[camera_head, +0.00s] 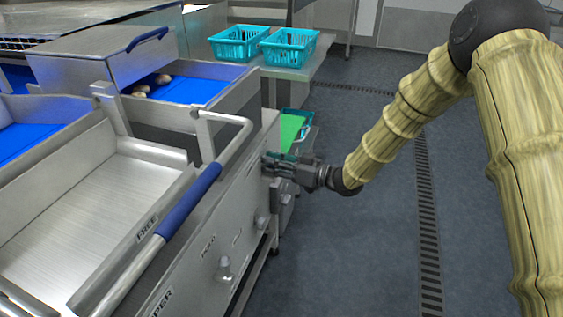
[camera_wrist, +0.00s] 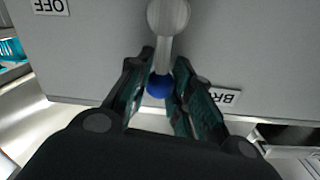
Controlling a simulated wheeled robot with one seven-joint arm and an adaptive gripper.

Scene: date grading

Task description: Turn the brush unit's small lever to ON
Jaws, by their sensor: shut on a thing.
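The small lever (camera_wrist: 163,50) shows in the wrist view as a pale shaft on a round pivot, with a blue knob (camera_wrist: 159,87) at its end. The shaft points down the picture, from the pivot at the top to the knob. My gripper (camera_wrist: 164,62) is shut on the lever, one dark finger on each side near the knob. In the head view my gripper (camera_head: 274,168) is against the machine's side, hiding the lever.
The steel machine side (camera_head: 238,203) carries other knobs, including one nearer knob (camera_head: 225,268). A blue-sleeved handle rail (camera_head: 190,200) runs above it. Teal baskets (camera_head: 240,43) stand on a back table. The floor (camera_head: 370,235) right of the machine is clear.

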